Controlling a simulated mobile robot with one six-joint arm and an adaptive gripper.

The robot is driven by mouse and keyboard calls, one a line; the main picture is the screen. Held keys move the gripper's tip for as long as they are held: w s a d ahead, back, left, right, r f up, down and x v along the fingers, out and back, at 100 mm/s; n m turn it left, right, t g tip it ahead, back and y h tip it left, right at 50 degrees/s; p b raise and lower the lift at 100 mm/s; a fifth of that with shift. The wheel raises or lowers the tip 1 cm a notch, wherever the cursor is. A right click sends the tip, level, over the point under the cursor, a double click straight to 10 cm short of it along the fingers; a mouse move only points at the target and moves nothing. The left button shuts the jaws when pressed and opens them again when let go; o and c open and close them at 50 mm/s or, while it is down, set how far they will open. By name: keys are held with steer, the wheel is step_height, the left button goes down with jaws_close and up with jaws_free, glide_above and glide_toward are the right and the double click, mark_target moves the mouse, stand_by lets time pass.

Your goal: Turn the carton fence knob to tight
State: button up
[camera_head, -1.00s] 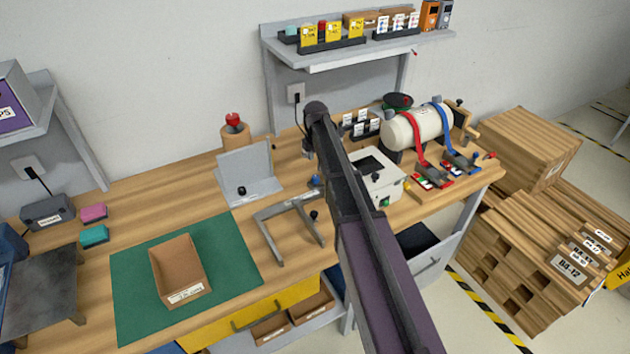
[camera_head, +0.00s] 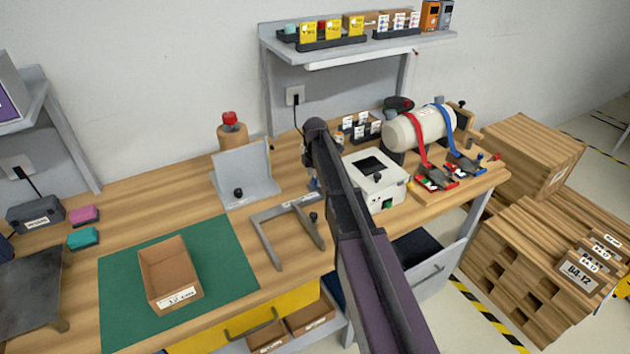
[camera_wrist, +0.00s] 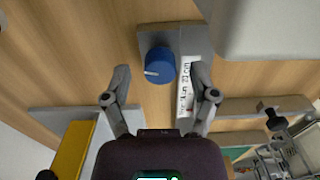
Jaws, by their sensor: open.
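In the wrist view a round blue knob (camera_wrist: 160,67) with a white pointer line sits on a grey block (camera_wrist: 196,42). The pointer is turned toward the left of the picture. A white label strip (camera_wrist: 185,88) lies beside the knob, its print too small to read surely. My gripper (camera_wrist: 162,82) is open and empty, its two fingers on either side of the knob's place in the picture, apart from it as far as I can tell. In the head view my arm hides the gripper; a bit of blue (camera_head: 313,183) shows beside the arm.
In the head view a grey angled frame (camera_head: 268,240) and an upright grey plate (camera_head: 240,170), each with a black knob, stand left of my arm. A white box (camera_head: 372,182) is close on the right. A carton (camera_head: 168,272) lies on a green mat (camera_head: 222,250).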

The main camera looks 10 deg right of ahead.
stand_by(0.3)
jaws_close()
